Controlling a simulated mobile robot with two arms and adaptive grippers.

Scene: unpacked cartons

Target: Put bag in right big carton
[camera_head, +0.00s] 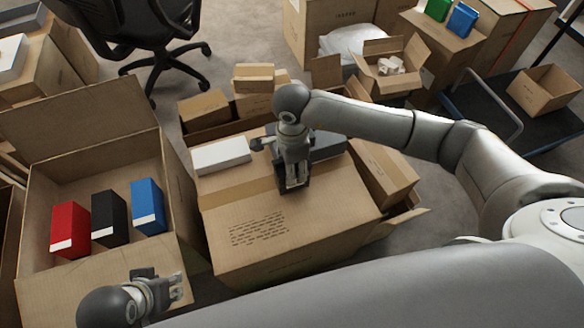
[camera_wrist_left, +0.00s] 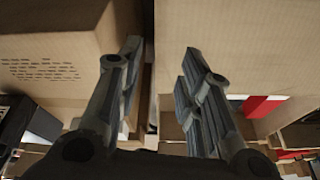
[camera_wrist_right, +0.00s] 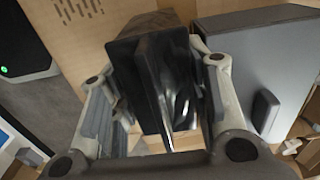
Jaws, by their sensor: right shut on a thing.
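My right gripper (camera_head: 291,187) is above the closed big carton (camera_head: 300,225) in the middle. It is shut on a black glossy thing (camera_wrist_right: 155,75), which fills the space between its fingers in the right wrist view; I cannot tell for certain that this is the bag. My left gripper (camera_head: 172,287) is by the front flap of the open big carton (camera_head: 75,285) at left. Its fingers are apart and empty in the left wrist view (camera_wrist_left: 160,95).
A white box (camera_head: 222,156) and a dark grey case (camera_head: 328,146) lie on the closed carton. Red (camera_head: 69,226), black (camera_head: 107,217) and blue (camera_head: 147,205) binders stand in the left carton. An office chair (camera_head: 140,35) and a cart (camera_head: 482,118) stand further back.

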